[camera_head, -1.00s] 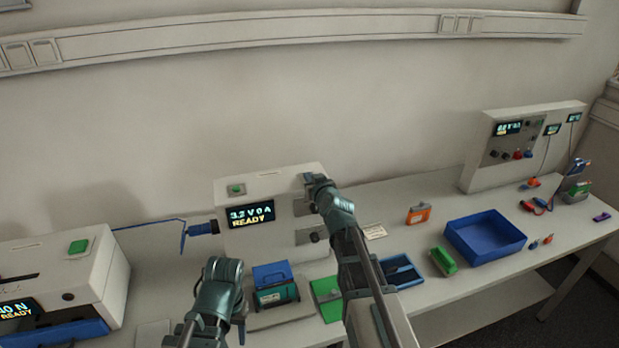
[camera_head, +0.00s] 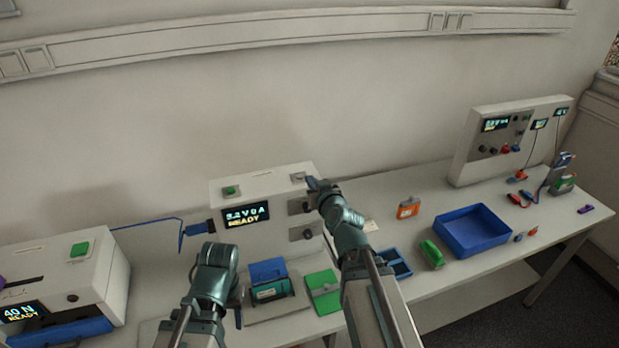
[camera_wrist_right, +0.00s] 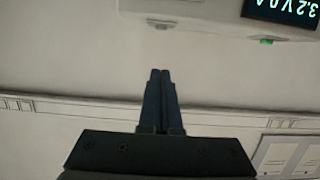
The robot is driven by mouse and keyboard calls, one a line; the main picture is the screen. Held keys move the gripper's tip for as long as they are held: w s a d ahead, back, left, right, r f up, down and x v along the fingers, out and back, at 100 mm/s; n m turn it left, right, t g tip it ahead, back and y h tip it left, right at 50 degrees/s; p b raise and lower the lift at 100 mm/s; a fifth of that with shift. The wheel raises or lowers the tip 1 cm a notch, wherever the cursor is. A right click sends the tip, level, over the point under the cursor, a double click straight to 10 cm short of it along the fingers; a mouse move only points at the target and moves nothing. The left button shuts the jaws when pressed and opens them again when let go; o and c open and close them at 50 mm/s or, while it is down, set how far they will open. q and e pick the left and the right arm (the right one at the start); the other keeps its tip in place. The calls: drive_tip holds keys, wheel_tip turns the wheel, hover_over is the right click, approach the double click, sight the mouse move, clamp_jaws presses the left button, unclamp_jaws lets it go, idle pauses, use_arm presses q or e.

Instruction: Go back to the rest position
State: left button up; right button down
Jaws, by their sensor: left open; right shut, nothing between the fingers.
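My right gripper (camera_head: 313,184) is in front of the right side of the white battery cycler (camera_head: 262,190), near its top edge, and covers part of that side. In the right wrist view my right gripper (camera_wrist_right: 160,74) has its two dark fingers together with nothing between them, and the white wall lies beyond. My left gripper (camera_head: 238,312) is low at the left of the cycler, pointing down beside a teal and blue block (camera_head: 270,282). It is open, and its fingers are partly hidden behind the wrist.
A white machine (camera_head: 90,268) reading 40 N stands at the left. A blue bin (camera_head: 472,232), a green item (camera_head: 431,253) and an orange item (camera_head: 408,208) lie to the right. A panel with displays (camera_head: 480,150) stands at the far right. A blue cable (camera_head: 150,220) runs behind.

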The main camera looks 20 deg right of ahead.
idle(0.5)
drive_tip(key=s+a+f+n+g+y+b, duration=0.15)
drive_tip(key=s+a+f+g+b, duration=0.25)
drive_tip(key=a+f, duration=0.5)
drive_tip(key=s+a+f+n+g+y+b, duration=0.15)
drive_tip(key=s+a+f+g+b, duration=0.35)
drive_tip(key=f, duration=0.6)
drive_tip(key=s+a+f+g+h+b, duration=0.1)
drive_tip(key=s+f+g+h+b, duration=0.1)
drive_tip(key=s+f, duration=0.3)
drive_tip(key=s+a+f+g+h+b, duration=0.1)
drive_tip(key=s+f+g+h+b, duration=0.1)
drive_tip(key=s, duration=0.8)
wheel_tip(320, 180, down, 3)
drive_tip(key=g+h, duration=0.1)
drive_tip(key=g, duration=0.1)
drive_tip(key=shift+s+f+g, duration=0.15)
drive_tip(key=shift+s+g, duration=0.1)
drive_tip(key=shift+g, duration=0.05)
drive_tip(key=shift+a, duration=0.15)
